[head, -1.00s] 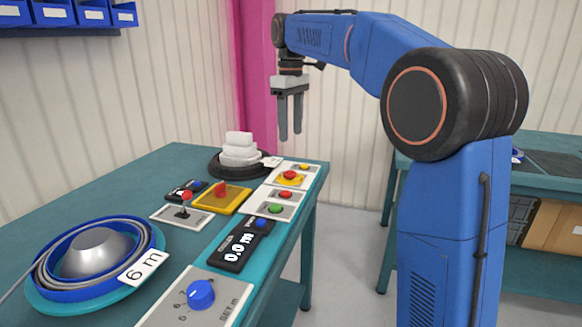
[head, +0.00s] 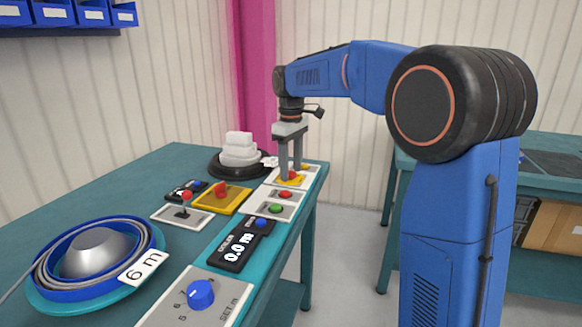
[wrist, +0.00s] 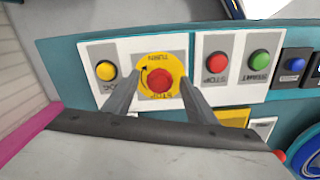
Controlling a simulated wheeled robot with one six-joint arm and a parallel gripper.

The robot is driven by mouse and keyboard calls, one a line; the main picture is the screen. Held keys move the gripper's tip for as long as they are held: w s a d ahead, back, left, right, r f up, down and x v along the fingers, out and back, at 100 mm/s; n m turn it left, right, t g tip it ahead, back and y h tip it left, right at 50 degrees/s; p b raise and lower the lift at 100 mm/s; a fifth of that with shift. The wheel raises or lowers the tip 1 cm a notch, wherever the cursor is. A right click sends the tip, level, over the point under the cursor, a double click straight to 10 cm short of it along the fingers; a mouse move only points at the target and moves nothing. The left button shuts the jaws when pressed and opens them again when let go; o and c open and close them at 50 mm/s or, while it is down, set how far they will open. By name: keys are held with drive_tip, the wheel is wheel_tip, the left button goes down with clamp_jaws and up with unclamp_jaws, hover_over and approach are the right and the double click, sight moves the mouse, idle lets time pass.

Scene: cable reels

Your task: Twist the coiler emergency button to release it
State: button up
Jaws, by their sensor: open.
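The red emergency button (wrist: 160,81) sits on a round yellow plate with a turn arrow, in the middle of the wrist view. In the head view the button (head: 292,175) shows partly behind my fingers at the far end of the panel row. My gripper (head: 291,176) points straight down over it and is open. In the wrist view the two fingers of my gripper (wrist: 155,92) lie to the left and right of the button, with gaps on both sides. Whether the fingertips are level with the button cannot be told.
A yellow button (wrist: 106,70) stands beside the emergency button. Red stop (wrist: 217,63) and green start (wrist: 260,60) buttons are on the other side. A white stack on a black base (head: 240,160) is close to my gripper. A blue-rimmed reel (head: 92,262) sits at the near left.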

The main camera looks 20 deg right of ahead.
drive_tip(key=c, duration=1.1)
